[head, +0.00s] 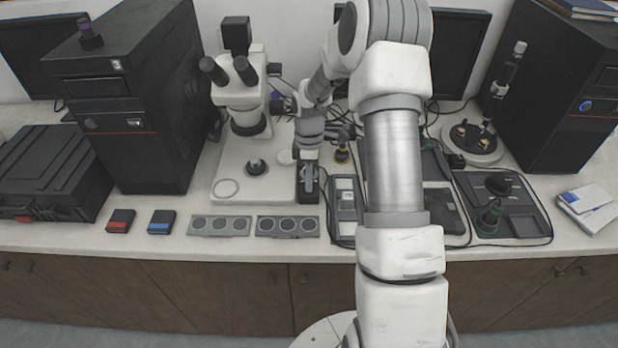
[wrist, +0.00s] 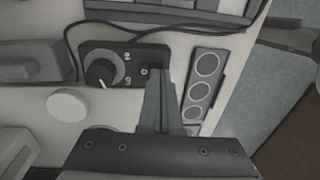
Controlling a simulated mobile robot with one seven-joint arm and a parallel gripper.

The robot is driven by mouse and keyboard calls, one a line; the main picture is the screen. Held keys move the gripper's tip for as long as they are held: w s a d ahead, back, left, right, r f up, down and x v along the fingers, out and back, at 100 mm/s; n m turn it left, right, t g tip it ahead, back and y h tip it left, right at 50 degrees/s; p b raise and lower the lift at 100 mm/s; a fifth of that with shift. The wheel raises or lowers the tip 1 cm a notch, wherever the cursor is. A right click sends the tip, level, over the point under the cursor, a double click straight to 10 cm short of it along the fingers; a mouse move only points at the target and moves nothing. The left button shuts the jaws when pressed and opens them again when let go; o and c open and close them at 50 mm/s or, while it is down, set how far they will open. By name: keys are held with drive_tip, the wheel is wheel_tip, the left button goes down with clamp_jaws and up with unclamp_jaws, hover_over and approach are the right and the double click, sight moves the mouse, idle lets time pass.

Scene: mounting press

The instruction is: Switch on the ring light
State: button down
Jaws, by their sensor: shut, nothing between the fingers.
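The microscope (head: 246,95) stands at the back left of centre, with a dark ring (head: 248,127) around its lower end. My gripper (wrist: 158,72) is shut and empty. Its fingertips are at the switch end of the box, beside or over the switch; I cannot tell whether they touch it. In the head view my gripper (head: 308,180) points down right of the microscope base and partly hides the box.
Trays with round wells (head: 287,226) lie at the bench front, close to my fingers in the wrist view (wrist: 203,90). A grey panel (head: 346,208) is just right of the gripper. A black cable (wrist: 72,35) loops around the box. Dark computer towers (head: 135,100) stand farther out.

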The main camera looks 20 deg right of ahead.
drive_tip(key=shift+s+a+f, duration=0.1)
drive_tip(key=shift+s+f, duration=0.15)
drive_tip(key=shift+f, duration=0.15)
drive_tip(key=shift+w, duration=0.15)
drive_tip(key=shift+w+d+r, duration=0.1)
drive_tip(key=shift+w+d, duration=0.25)
drive_tip(key=shift+w, duration=0.35)
drive_tip(key=shift+r, duration=0.1)
wheel_tip(320, 180, up, 17)
drive_tip(key=w, duration=0.2)
drive_tip(key=shift+d+r, duration=0.2)
drive_tip(key=shift+d, duration=0.15)
drive_tip(key=shift+f, duration=0.1)
